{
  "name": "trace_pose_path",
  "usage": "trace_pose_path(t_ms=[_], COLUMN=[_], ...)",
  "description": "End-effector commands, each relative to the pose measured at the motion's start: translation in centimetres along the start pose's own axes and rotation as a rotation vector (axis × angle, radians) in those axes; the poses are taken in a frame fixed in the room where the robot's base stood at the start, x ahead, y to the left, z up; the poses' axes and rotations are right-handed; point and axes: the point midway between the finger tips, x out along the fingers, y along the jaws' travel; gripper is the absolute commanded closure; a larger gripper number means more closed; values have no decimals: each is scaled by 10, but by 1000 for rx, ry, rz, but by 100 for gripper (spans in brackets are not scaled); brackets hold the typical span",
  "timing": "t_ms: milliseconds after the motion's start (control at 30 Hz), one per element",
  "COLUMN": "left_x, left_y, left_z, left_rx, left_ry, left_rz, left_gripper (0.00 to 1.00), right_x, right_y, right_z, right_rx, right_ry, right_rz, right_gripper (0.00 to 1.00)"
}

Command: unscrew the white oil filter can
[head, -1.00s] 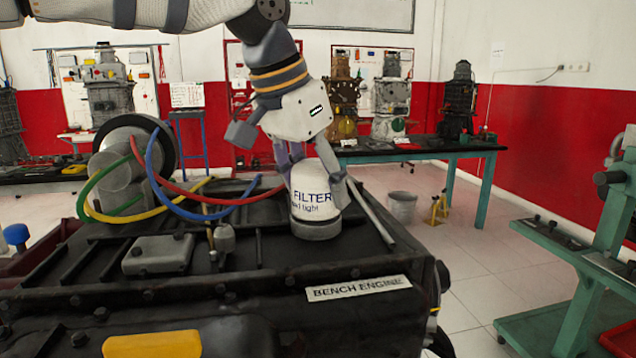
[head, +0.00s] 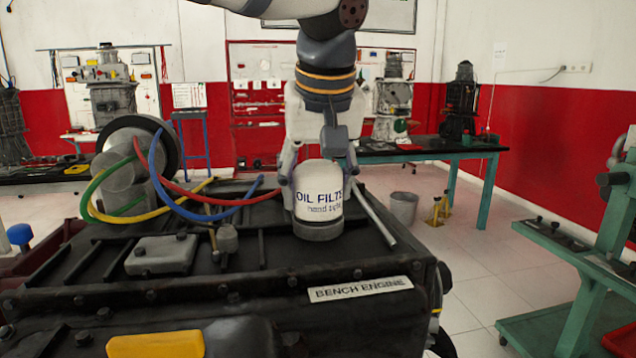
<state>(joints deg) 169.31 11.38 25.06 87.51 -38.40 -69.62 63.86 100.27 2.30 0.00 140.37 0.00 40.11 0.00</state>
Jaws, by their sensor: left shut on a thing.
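The white oil filter can (head: 318,193) stands upright on top of the black bench engine (head: 200,300), with dark lettering reading "OIL FILTE..." on its side. Its grey base ring meets the engine top; I cannot tell whether it is loose. My left gripper (head: 318,175) comes down from above and is shut on the can, one finger on each side near its upper part. The right gripper does not show.
Red, blue, yellow and green hoses (head: 200,195) loop close on the left of the can. A grey rod (head: 372,213) lies just to its right. A table (head: 425,150) stands behind, and a green stand (head: 575,260) at the right.

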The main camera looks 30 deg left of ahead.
Motion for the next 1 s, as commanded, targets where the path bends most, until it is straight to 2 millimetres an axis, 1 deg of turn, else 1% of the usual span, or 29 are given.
trace_pose_path(t_ms=[667, 1000], left_x=[1, 3], left_y=[-1, -1], left_z=[2, 2], left_rx=[-590, -879], left_ry=[-1, -5], left_rz=[-249, -370], left_gripper=[74, 74], right_x=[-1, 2], right_y=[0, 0], right_z=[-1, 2], right_rx=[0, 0], right_ry=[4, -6], right_rz=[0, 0], right_gripper=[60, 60])
